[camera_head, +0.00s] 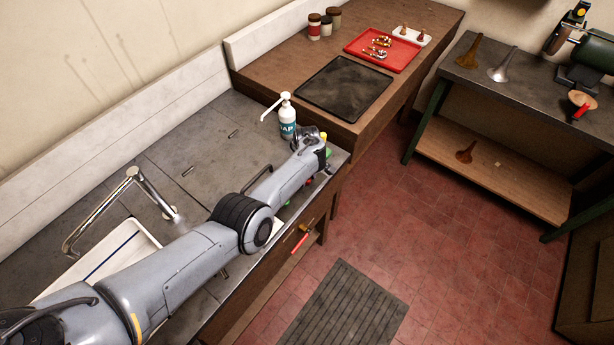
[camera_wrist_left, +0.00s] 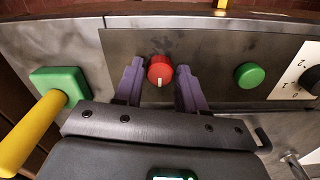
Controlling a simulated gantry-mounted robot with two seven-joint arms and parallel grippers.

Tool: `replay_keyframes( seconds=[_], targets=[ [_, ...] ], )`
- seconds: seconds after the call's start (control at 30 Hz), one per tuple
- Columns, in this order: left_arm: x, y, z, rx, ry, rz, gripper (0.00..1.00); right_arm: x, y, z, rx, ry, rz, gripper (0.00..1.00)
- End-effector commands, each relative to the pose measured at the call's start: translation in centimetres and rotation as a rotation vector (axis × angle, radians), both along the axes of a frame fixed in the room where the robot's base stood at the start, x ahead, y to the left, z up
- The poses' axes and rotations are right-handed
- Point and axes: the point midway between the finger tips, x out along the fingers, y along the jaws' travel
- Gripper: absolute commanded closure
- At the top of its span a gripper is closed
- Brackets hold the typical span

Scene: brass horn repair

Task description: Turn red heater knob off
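The red heater knob (camera_wrist_left: 160,71) is a round red dial on a dark metal panel in the left wrist view. Its pale pointer line points toward the bottom of the picture. My left gripper (camera_wrist_left: 160,77) is open, with one purple finger on each side of the knob. The gaps beside the knob are narrow, and I cannot tell whether either finger touches it. My right gripper is not in view.
A green button (camera_wrist_left: 249,75) and a white-faced dial (camera_wrist_left: 299,76) sit right of the knob. A yellow handle (camera_wrist_left: 32,134) on a green base stands at left. A soap bottle (camera_head: 287,116) stands close behind my left wrist. A red tray (camera_head: 384,48) lies farther back.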

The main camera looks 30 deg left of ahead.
Motion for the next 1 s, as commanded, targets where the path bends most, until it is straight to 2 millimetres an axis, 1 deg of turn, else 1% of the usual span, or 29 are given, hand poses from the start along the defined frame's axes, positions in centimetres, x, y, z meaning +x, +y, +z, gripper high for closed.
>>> replay_keyframes(
  seconds=[0.03,0.1,0.33,0.47,0.57,0.67,0.8,1.0],
  targets=[
    [0.0,0.0,0.0,0.000,0.000,0.000,0.51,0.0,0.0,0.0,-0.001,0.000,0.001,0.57],
    [0.0,0.0,0.0,0.000,0.000,-0.001,0.43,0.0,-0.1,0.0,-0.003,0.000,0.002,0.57],
    [0.0,0.0,0.0,-0.001,0.000,-0.001,0.43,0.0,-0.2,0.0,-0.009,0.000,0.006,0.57],
    [0.0,0.0,0.5,0.000,0.000,-0.002,0.43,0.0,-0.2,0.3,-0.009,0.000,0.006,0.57],
    [0.1,0.0,1.5,0.001,-0.001,-0.001,0.43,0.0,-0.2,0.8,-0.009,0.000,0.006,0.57],
    [0.1,0.0,3.0,0.000,-0.001,-0.001,0.43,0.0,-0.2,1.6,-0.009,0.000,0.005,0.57],
    [0.0,0.0,5.5,0.001,-0.001,-0.001,0.43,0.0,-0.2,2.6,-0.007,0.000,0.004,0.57],
    [0.0,0.0,8.6,0.001,-0.001,-0.001,0.43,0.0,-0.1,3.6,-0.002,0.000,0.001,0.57]
  ],
)
